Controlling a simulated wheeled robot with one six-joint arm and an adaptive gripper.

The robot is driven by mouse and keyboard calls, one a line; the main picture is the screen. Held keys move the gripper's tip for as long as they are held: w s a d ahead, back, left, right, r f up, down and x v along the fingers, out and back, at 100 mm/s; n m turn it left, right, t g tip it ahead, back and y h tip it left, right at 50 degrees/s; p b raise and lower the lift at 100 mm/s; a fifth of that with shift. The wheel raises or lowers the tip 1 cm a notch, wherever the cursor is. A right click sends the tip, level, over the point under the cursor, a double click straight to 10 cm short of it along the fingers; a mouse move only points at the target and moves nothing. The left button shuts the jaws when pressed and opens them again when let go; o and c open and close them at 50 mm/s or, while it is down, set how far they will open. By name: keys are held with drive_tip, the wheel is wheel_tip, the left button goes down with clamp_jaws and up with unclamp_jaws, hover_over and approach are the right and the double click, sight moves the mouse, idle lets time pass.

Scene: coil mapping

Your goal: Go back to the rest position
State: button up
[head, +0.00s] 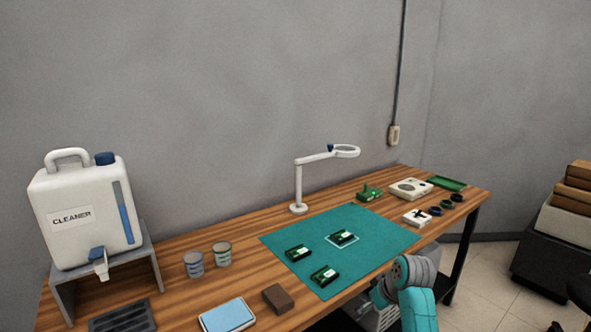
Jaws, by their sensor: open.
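Part of my arm, teal and grey, rises at the bottom right, in front of the bench's front edge. My gripper cannot be made out in the head view. A teal mat (385,232) lies on the wooden bench (180,285). Several green circuit boards lie on the mat: one at the left (298,253), one at the front (324,276), and one inside a pale square outline (343,237). A white ring lamp (299,182) stands behind the mat.
A white cleaner jug (82,205) sits on a grey stand at the left. Two small cans (193,264), a blue-topped pad (227,315) and a brown block (278,298) are nearby. A white device (409,188), green tray (444,183) and dark rings (447,205) fill the right end.

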drive_tip(key=s+a+f+m+t+h, duration=0.1)
drive_tip(key=s+a+f+m+t, duration=0.2)
drive_tip(key=s+f, duration=1.8)
drive_tip(key=s+d+r+m+t+h, duration=0.1)
drive_tip(key=s+r+t, duration=0.15)
drive_tip(key=s, duration=1.05)
drive_tip(key=s+r+m+t, duration=0.1)
drive_tip(key=s+r+t, duration=0.15)
drive_tip(key=s, duration=1.05)
drive_tip(key=s+r+m+t, duration=0.1)
drive_tip(key=s+r+t, duration=0.1)
drive_tip(key=s+r, duration=1.1)
wheel_tip(320, 180, up, 2)
